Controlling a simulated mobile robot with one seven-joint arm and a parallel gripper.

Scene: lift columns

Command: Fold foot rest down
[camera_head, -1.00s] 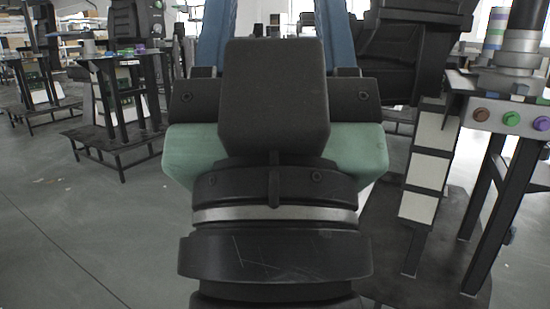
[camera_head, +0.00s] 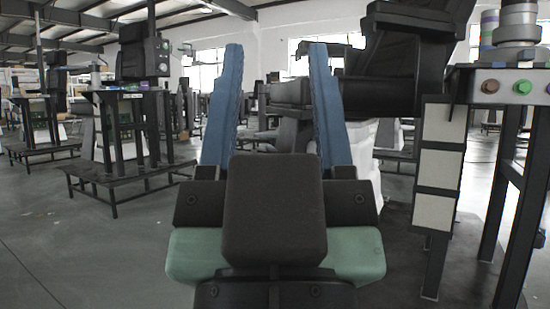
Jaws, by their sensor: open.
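My gripper (camera_head: 275,46) is in the middle of the camera view, pointing away from me. Its two long blue fingers stand wide apart with nothing held between them. A black padded seat (camera_head: 400,60) is at the upper right, beyond and to the right of the right finger. A dark form (camera_head: 291,93) shows between the fingers, farther off and partly hidden by them. I cannot tell for certain which dark part is the foot rest. No contact between the fingers and any object shows.
At the right stands a dark frame with coloured buttons (camera_head: 522,87) and a column of white panels (camera_head: 437,170). A dark workstation on a low platform (camera_head: 128,172) stands at the left. Grey floor (camera_head: 80,255) is open at the lower left.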

